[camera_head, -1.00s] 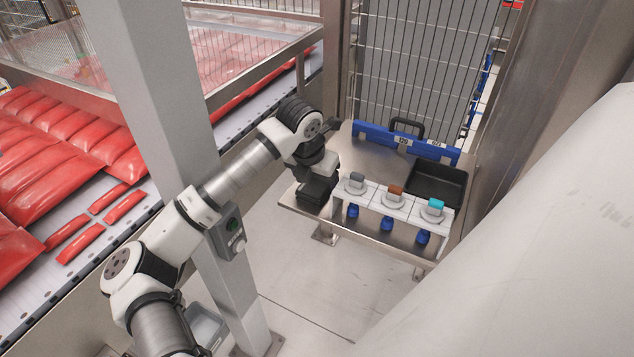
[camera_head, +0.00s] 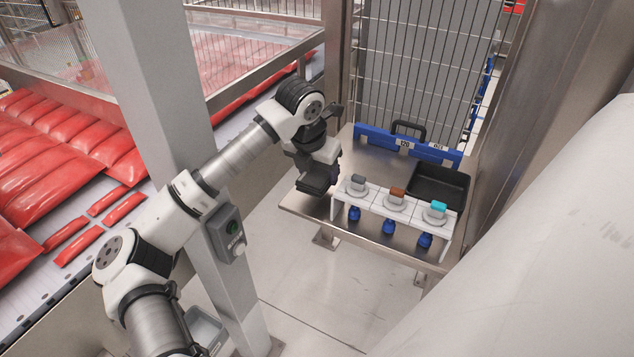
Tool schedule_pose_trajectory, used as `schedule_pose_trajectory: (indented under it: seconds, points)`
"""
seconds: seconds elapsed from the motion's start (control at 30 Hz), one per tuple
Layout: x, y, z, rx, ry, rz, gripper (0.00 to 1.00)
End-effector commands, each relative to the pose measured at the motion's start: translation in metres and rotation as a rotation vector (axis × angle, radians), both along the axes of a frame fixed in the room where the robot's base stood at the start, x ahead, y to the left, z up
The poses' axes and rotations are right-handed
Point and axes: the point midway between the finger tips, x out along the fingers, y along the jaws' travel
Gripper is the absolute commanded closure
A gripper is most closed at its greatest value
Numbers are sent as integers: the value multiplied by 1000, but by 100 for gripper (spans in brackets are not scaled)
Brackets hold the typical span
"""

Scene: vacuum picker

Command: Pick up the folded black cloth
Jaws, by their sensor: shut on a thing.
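My gripper (camera_head: 319,174) is at the left end of the steel table, pointing down. It is shut on the folded black cloth (camera_head: 312,188), a small dark shape at its lower end. The cloth appears held a little above the table, left of the white rack. The fingertips are hard to tell apart from the dark cloth.
A white rack (camera_head: 376,206) with grey, brown and teal-topped fittings stands along the table's front edge. Behind it are a black tray (camera_head: 441,181) and a blue rail (camera_head: 380,137) in front of a wire mesh. A grey post (camera_head: 165,100) stands left of the table (camera_head: 350,165).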

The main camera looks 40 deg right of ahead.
Motion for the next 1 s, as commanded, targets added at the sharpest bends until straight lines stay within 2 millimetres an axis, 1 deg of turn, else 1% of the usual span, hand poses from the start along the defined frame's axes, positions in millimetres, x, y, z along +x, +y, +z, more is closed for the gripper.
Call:
schedule_pose_trajectory:
  seconds: [0.3,0.5,0.6,0.7,0.83,1.0]
  points:
    - [0,-1,88,-2,-7,2,61]
    - [0,0,132,-2,-4,2,61]
    - [0,0,146,0,-2,1,61]
    - [0,0,156,0,-1,1,61]
    - [0,0,163,0,0,1,61]
    - [0,0,164,0,0,1,61]
